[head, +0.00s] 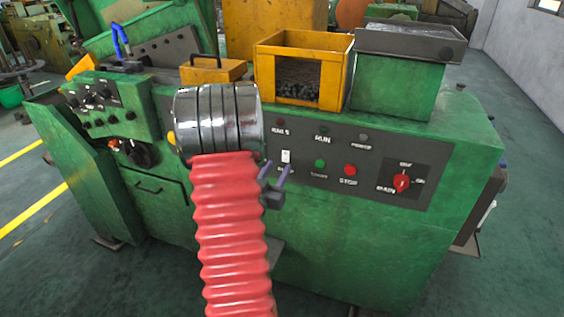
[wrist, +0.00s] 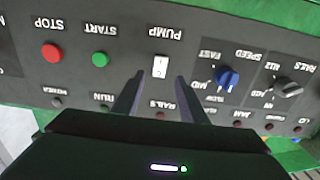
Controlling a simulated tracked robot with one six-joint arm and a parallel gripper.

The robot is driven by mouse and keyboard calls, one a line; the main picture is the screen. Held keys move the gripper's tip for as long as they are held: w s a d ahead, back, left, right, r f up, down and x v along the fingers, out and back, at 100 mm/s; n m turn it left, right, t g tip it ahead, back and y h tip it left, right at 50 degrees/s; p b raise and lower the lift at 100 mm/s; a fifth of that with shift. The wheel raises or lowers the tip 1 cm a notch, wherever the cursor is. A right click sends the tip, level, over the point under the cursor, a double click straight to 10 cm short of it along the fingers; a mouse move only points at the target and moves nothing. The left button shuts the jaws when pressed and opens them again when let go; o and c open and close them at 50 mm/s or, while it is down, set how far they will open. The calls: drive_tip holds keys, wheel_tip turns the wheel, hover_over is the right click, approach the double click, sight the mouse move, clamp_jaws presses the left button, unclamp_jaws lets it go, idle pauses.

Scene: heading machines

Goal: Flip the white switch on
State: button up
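The white switch (head: 286,156) is a small upright rocker on the dark control panel (head: 340,190) of the green machine. In the wrist view, which shows the panel upside down, the switch (wrist: 160,67) has the label PUMP beside it. My gripper (head: 276,169) is in front of the panel, slightly below and left of the switch in the head view. Its two dark fingers are apart with nothing between them. In the wrist view the switch lies just past the fingertips of my gripper (wrist: 158,80), roughly centred between them. Contact cannot be told.
A green START button (wrist: 100,59) and red STOP button (wrist: 52,52) are beside the switch. A blue knob (wrist: 228,78) is on its other side. A red rotary switch (head: 402,182) is farther right in the head view. A yellow bin (head: 328,85) stands on the machine top.

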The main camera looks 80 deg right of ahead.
sight(285, 156)
drive_tip(key=shift+s+d, duration=0.15)
drive_tip(key=shift+d, duration=1.25)
drive_tip(key=shift+s+d, duration=0.1)
drive_tip(key=shift+d, duration=1.25)
clamp_jaws()
